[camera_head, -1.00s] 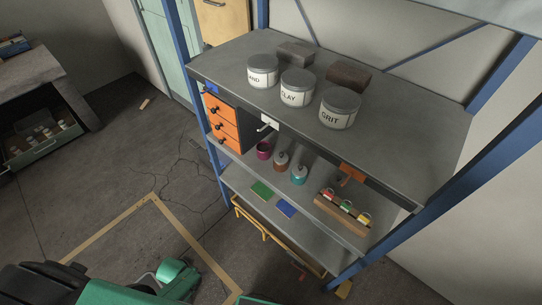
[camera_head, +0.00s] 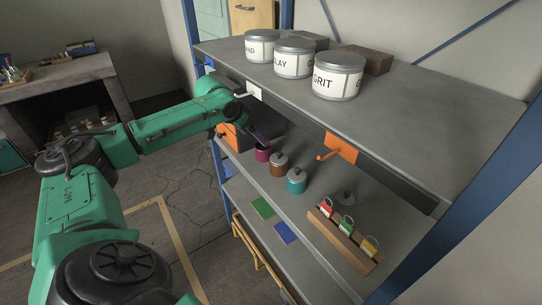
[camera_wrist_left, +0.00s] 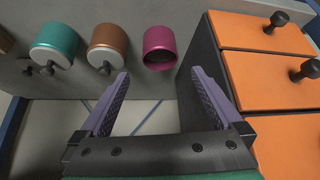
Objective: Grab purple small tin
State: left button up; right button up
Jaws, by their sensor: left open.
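The purple small tin (camera_head: 262,153), magenta-purple and open-topped, stands on the middle shelf at the left end of a row of tins. It also shows in the left wrist view (camera_wrist_left: 159,45), just beyond my fingertips. My left gripper (camera_head: 260,138) is open and reaches in over the shelf beside the tin. In the left wrist view its purple fingers (camera_wrist_left: 160,76) are spread with nothing between them, and the tin is apart from them. The arm hides part of the orange drawers. My right gripper is not in view.
A brown tin (camera_head: 279,165) and a teal tin (camera_head: 296,181) stand beside the purple one. The orange drawer unit (camera_wrist_left: 262,75) is close to one finger. The upper shelf (camera_head: 420,105) holds labelled canisters. A padlock rack (camera_head: 342,237) stands to the right.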

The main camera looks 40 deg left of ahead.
aim_at(265, 148)
pick_arm(q)
jog(key=x, duration=0.4)
jog(key=shift+s, duration=0.1)
jog(key=x, duration=0.5)
jog(key=shift+f, duration=0.15)
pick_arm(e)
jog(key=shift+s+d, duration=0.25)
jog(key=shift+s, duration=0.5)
pick_arm(q)
jog(key=c, duration=1.5)
